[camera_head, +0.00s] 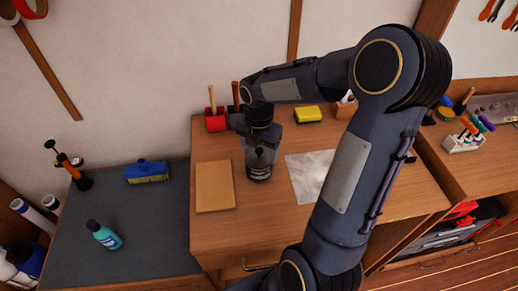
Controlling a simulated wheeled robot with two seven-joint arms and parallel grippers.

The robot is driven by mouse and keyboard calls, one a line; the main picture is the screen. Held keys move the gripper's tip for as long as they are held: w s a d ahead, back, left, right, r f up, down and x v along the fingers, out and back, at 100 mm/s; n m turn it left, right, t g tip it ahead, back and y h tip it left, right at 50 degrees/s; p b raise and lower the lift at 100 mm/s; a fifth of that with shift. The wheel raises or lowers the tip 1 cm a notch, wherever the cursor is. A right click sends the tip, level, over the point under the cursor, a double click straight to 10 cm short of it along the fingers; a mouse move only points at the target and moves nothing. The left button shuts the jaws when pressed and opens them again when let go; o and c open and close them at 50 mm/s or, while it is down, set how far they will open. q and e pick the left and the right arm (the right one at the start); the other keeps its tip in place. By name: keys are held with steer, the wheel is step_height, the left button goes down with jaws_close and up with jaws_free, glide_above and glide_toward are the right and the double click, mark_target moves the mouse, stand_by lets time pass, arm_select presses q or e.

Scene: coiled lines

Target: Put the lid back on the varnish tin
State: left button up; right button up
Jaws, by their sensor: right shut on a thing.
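The varnish tin (259,174) is a small dark can with a pale label band, standing upright on the wooden bench top between a tan board and a grey sheet. My right gripper (260,155) points down directly over the tin, with its fingers at the tin's top. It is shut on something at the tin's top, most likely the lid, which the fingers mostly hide. I cannot tell whether the lid touches the tin's rim. My left gripper is not in view.
A tan board (214,187) lies left of the tin, a grey sheet (306,170) right. My right arm hides the bench's right part.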

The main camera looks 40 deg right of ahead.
steer(key=o, duration=1)
steer(key=shift+o, duration=0.2)
steer(key=shift+r, duration=0.1)
steer(key=shift+r+p, duration=3.15)
steer(key=shift+r, duration=0.3)
jaws_close()
